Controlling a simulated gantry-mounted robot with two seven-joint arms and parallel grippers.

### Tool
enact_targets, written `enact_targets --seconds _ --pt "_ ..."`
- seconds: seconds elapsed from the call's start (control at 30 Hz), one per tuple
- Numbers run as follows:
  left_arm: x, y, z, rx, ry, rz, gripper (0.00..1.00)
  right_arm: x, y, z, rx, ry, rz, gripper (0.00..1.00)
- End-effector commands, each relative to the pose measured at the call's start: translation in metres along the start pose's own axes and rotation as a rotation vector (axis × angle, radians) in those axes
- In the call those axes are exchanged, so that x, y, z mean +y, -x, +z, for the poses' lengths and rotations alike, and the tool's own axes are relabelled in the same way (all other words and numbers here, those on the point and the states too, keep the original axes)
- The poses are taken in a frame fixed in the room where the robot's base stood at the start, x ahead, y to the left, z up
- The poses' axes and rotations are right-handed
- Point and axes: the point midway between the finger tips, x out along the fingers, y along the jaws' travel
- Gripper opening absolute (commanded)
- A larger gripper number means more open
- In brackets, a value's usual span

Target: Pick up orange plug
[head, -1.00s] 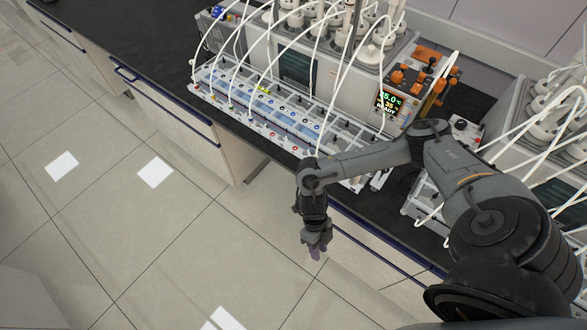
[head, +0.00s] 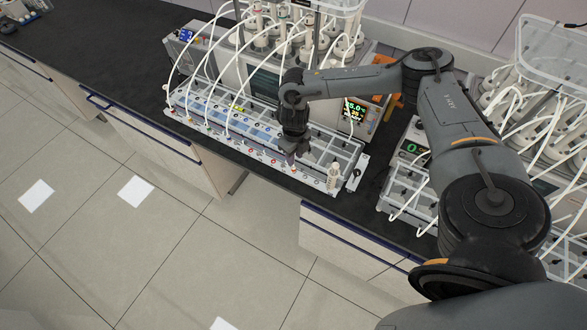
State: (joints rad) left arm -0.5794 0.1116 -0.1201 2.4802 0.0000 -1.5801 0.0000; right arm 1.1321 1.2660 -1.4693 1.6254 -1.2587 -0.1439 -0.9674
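The long clear-sided tray rack (head: 347,182) lies along the front edge of the black bench. A row of small coloured plugs or caps (head: 274,161) runs along its front side, some looking red or orange. They are too small to tell which is the orange plug. My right gripper (head: 292,157) points down over the right half of the rack, close to this row. Its fingers are dark and blurred against the rack, so their opening and any contact cannot be told. The gripper hides part of the rack. My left gripper is not in view.
White tubes arch from the rack to the reactor unit with a lit display (head: 355,110) behind it. A pale bottle-like piece (head: 333,174) stands at the rack's right end. A second reactor unit (head: 412,150) stands to the right. The bench's left part (head: 100,50) is mostly clear.

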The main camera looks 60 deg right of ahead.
Motion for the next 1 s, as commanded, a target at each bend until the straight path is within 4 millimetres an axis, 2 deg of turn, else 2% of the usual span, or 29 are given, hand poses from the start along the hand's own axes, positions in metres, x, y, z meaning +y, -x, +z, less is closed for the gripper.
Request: enact_targets --seconds 0.27,0.63,0.93,0.97,1.0 --pt "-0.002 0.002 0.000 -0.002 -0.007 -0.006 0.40 0.000 -0.016 0.000 0.001 0.001 -0.001 0.30" --pt "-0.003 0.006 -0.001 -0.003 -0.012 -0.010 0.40 0.003 -0.058 0.002 0.000 0.000 -0.001 0.30" --pt "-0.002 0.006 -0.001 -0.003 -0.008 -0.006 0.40 0.002 -0.063 0.002 0.000 0.000 -0.001 0.30" --pt "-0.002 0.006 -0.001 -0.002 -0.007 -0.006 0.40 0.002 -0.063 0.002 0.000 0.000 -0.001 0.29" --pt "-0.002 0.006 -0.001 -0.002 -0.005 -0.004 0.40 0.002 -0.063 0.002 0.000 0.000 -0.001 0.23"
